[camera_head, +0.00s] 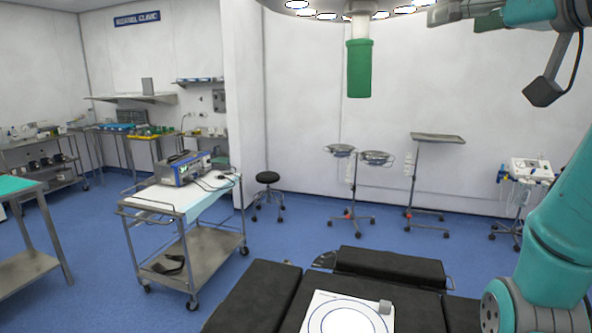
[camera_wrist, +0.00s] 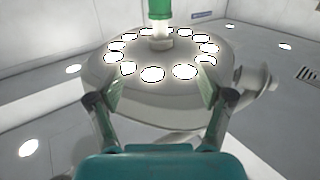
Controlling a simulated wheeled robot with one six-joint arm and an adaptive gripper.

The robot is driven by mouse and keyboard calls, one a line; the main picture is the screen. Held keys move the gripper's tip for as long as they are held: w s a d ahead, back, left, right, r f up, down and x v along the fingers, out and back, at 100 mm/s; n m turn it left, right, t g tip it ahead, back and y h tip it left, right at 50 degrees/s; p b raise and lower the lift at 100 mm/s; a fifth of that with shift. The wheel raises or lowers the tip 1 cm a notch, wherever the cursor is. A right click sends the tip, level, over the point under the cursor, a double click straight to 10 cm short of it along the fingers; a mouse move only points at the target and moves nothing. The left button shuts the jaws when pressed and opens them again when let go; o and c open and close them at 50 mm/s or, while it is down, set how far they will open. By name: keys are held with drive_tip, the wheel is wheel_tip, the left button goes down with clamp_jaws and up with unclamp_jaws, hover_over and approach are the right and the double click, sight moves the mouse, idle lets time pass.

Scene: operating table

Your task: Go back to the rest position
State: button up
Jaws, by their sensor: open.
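My gripper (camera_wrist: 160,90) shows in the wrist view with its two fingers spread wide apart and nothing between them. It points up toward the round surgical lamp (camera_wrist: 150,100), whose ring of lights fills the middle of that view. The lamp's green handle (camera_wrist: 158,9) is at the top of the wrist view. In the head view the same handle (camera_head: 358,68) hangs at the top centre. My teal arm rises along the right edge of the head view. The gripper's fingers cannot be made out clearly there.
A black operating table (camera_head: 255,300) is in front, bearing a white board (camera_head: 318,300) with a blue circle and a small grey block (camera_head: 385,307). A steel cart (camera_head: 160,205) with a device stands left. Stands (camera_head: 436,137) line the back wall. Blue floor between is open.

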drive_tip(key=w+d+f+m, duration=0.15)
drive_tip(key=w+f, duration=0.25)
drive_tip(key=f, duration=0.9)
drive_tip(key=w+f+m, duration=0.2)
drive_tip(key=w+f, duration=0.3)
drive_tip(key=f, duration=0.9)
drive_tip(key=s+a+f+m+h, duration=0.15)
drive_tip(key=s+f, duration=0.25)
drive_tip(key=f, duration=0.9)
drive_tip(key=s+f+m+h, duration=0.1)
drive_tip(key=s+f+h, duration=0.15)
drive_tip(key=f, duration=1.15)
drive_tip(key=s+a+f+g+h, duration=0.1)
drive_tip(key=s+f, duration=0.7)
drive_tip(key=s, duration=0.2)
drive_tip(key=s+a+f, duration=0.1)
drive_tip(key=s+f, duration=0.7)
drive_tip(key=s, duration=0.3)
drive_tip(key=s+a+n+g, duration=0.1)
drive_tip(key=s+n, duration=0.1)
drive_tip(key=s, duration=2.3)
drive_tip(key=shift+r, duration=0.15)
